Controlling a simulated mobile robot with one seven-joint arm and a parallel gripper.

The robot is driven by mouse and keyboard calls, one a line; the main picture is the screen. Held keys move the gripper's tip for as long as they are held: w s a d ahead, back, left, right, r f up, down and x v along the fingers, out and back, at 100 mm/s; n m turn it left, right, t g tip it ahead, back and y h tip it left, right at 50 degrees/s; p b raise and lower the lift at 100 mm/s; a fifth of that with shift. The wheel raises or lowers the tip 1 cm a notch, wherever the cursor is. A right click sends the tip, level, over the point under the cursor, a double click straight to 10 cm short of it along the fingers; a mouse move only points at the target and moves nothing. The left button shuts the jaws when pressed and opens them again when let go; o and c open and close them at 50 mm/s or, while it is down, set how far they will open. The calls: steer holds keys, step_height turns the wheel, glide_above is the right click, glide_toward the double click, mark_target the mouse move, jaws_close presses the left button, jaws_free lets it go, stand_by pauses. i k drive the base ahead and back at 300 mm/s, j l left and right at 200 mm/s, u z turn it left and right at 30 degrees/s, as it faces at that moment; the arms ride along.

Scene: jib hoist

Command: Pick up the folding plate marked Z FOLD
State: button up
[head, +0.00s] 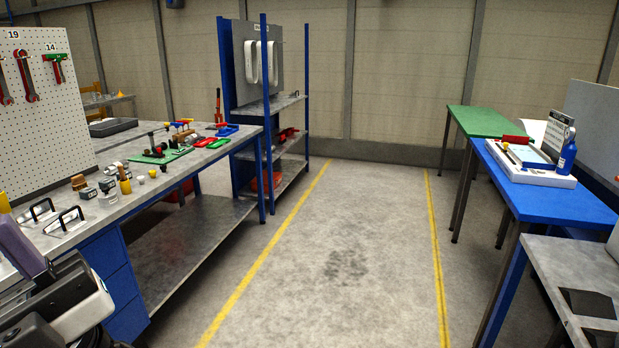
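No mark reading Z FOLD can be read in the head view. Two flat metal pieces with dark arched handles lie at the near left end of the long workbench: a rear handled plate (38,212) and a front handled plate (66,223). I cannot tell if either is the folding plate. Parts of my arm show at the lower left corner, close to these pieces and partly covering the bench there. My gripper's fingers do not show.
The long grey workbench (150,190) carries weights, small parts and a green board (160,155). A pegboard (45,110) stands behind it. A blue-framed rack (265,105) stands beyond. A blue table (560,203) is at right. The floor between the yellow lines is clear.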

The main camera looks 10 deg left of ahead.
mark_target(44, 210)
steer(key=i+u, duration=0.95)
steer(key=i+l+u, duration=0.25)
steer(key=u, duration=0.2)
steer(key=i+l+u, duration=0.3)
steer(key=l+u, duration=0.2)
